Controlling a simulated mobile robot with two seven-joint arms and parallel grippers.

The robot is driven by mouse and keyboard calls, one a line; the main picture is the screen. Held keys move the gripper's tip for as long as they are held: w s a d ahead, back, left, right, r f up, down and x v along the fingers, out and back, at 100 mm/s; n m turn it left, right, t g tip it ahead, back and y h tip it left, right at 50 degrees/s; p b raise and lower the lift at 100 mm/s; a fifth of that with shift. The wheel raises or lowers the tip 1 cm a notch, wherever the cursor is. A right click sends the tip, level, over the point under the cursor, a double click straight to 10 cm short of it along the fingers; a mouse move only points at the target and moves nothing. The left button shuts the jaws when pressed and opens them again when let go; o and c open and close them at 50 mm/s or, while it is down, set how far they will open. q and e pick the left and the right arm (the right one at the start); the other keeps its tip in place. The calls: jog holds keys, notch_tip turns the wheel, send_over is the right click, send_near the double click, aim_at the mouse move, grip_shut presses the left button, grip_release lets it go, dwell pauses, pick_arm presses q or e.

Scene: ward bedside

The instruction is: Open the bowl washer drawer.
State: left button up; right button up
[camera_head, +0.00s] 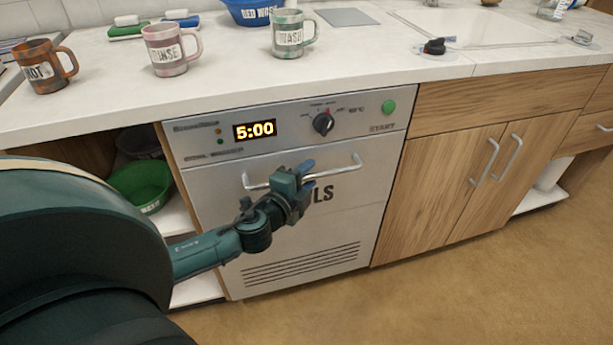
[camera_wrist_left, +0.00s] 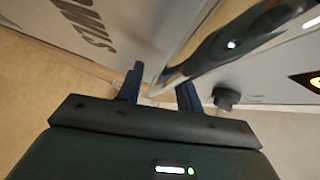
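The bowl washer (camera_head: 215,205) is a grey-white front under the counter, with a display reading 5:00, a dial and a green button. Its drawer front (camera_head: 350,215) looks closed and flush, with lettering partly hidden by my gripper. A metal bar handle (camera_head: 340,171) runs across its upper part. My left gripper (camera_head: 309,179) is at the handle's middle. In the left wrist view the fingers (camera_wrist_left: 160,92) are apart, and the handle (camera_wrist_left: 240,38) runs in toward the gap between them. I cannot tell whether they touch it. My right gripper is not in view.
Several mugs, including the rinse mug (camera_head: 170,50), and a blue bowl (camera_head: 250,12) stand on the counter (camera_head: 350,70). A green bowl (camera_head: 143,183) sits on an open shelf at left. Wooden cabinets (camera_head: 440,180) adjoin at right. The floor (camera_head: 450,300) in front is clear.

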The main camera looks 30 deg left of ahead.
pick_arm(q)
grip_shut()
jog(key=shift+s+d, duration=0.1)
jog(key=shift+d, duration=0.05)
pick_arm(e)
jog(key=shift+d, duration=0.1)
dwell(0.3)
